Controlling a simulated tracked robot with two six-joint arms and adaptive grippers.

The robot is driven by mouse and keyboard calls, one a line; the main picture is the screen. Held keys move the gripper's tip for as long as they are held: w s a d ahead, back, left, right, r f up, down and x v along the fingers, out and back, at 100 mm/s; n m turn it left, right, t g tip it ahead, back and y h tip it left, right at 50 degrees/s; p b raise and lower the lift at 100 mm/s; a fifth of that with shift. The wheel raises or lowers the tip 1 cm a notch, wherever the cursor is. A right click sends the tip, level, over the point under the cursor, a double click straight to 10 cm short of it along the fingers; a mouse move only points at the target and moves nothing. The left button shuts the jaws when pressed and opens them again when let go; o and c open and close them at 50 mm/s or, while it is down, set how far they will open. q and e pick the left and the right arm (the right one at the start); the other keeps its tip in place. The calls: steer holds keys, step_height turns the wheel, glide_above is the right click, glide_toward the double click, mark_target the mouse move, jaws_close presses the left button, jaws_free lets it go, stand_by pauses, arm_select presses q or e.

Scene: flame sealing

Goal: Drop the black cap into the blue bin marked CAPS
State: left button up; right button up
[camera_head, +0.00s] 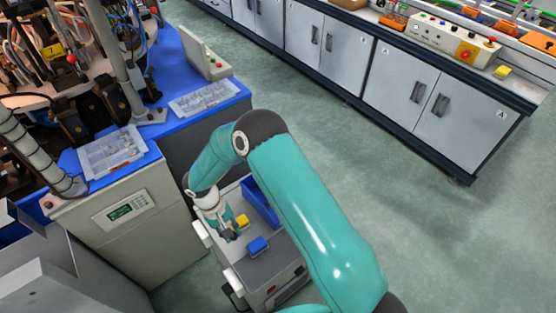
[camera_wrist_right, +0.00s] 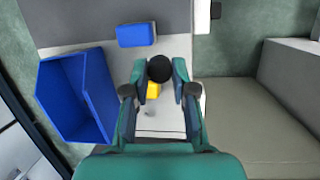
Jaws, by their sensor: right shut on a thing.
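My right gripper (camera_head: 230,228) hangs over the top of a small grey cart. In the right wrist view its two teal fingers (camera_wrist_right: 160,74) are shut on a round black cap (camera_wrist_right: 160,69), held between the tips. The open blue bin (camera_wrist_right: 75,98) lies left of the gripper in that view, apart from the fingers, and its visible inside looks empty. In the head view the bin (camera_head: 262,204) is partly hidden by my right arm. No CAPS marking can be read. My left gripper is not in view.
A yellow block (camera_wrist_right: 153,90) shows below the cap, and a blue block (camera_wrist_right: 136,35) sits farther along the cart top (camera_wrist_right: 80,22). A grey machine (camera_head: 130,225) with a keypad stands left of the cart. Open floor (camera_head: 430,235) lies to the right, before grey cabinets (camera_head: 335,50).

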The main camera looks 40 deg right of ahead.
steer(key=w+d+r+m+t+y+b, duration=0.1)
steer(key=w+d+r+m+t+b, duration=0.1)
steer(key=d+m, duration=0.7)
steer(key=w+d+r+m+t+y+b, duration=0.1)
steer(key=w+d+r+m+b, duration=0.15)
steer(key=d+m, duration=0.65)
steer(key=w+d+r+m+t+y+b, duration=0.15)
steer(key=d+m, duration=0.45)
steer(key=m, duration=0.6)
steer(key=shift+t, duration=0.25)
steer(key=f+b, duration=0.4)
steer(key=f, duration=0.1)
steer(key=shift+w+d+b, duration=0.1)
steer(key=shift+d+b, duration=0.15)
steer(key=shift+b, duration=0.15)
steer(key=o, duration=0.9)
steer(key=shift+c, duration=0.2)
steer(key=v, duration=1.2)
